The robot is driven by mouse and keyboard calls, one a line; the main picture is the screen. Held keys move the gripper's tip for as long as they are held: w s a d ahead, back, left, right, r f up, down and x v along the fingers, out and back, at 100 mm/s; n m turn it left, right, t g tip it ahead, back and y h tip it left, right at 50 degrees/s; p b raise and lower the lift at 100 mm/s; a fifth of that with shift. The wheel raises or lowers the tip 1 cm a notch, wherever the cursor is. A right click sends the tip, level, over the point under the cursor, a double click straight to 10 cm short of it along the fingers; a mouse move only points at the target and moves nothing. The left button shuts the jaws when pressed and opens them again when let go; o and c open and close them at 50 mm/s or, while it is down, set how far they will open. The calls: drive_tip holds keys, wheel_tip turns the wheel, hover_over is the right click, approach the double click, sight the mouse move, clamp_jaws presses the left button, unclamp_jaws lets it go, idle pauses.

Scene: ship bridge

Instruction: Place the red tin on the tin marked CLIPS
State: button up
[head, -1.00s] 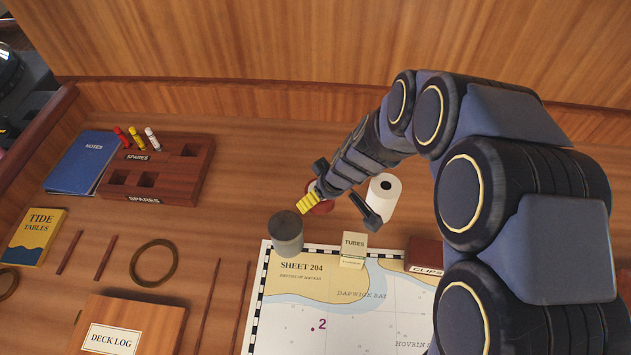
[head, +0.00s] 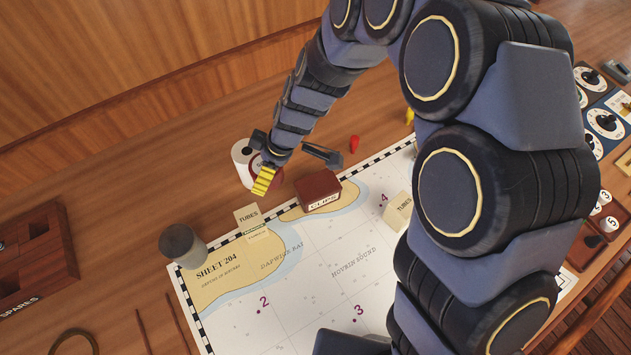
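The red tin (head: 277,178) is round and mostly hidden behind the yellow fingertip of my gripper (head: 266,177). My gripper points down and appears shut on the tin, holding it beside the white roll; the far finger is hidden. The tin marked CLIPS (head: 318,186) is a dark red box with a white label, on the chart's upper edge. It is right of my gripper and a little lower in the picture, with its top clear.
A grey cylinder (head: 183,246) and a cream TUBES box (head: 248,217) stand left of the CLIPS tin; another TUBES box (head: 398,211) is to its right. The white roll (head: 242,158) is close behind my gripper. A small red item (head: 354,144) lies beyond the chart (head: 330,275).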

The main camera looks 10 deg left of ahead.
sight(313, 184)
drive_tip(key=w+d, duration=0.1)
drive_tip(key=d, duration=0.1)
drive_tip(key=w+d, duration=0.2)
drive_tip(key=d, duration=0.1)
drive_tip(key=w+d, duration=0.1)
drive_tip(key=d, duration=0.2)
drive_tip(key=shift+w+r, duration=0.2)
drive_tip(key=shift+w, duration=0.15)
drive_tip(key=f, duration=0.3)
drive_tip(key=shift+d+f, duration=0.2)
drive_tip(key=shift+d, duration=0.05)
drive_tip(key=shift+f, duration=2.25)
drive_tip(key=shift+f, duration=0.1)
drive_tip(key=o, duration=1.1)
drive_tip(key=shift+o, duration=0.2)
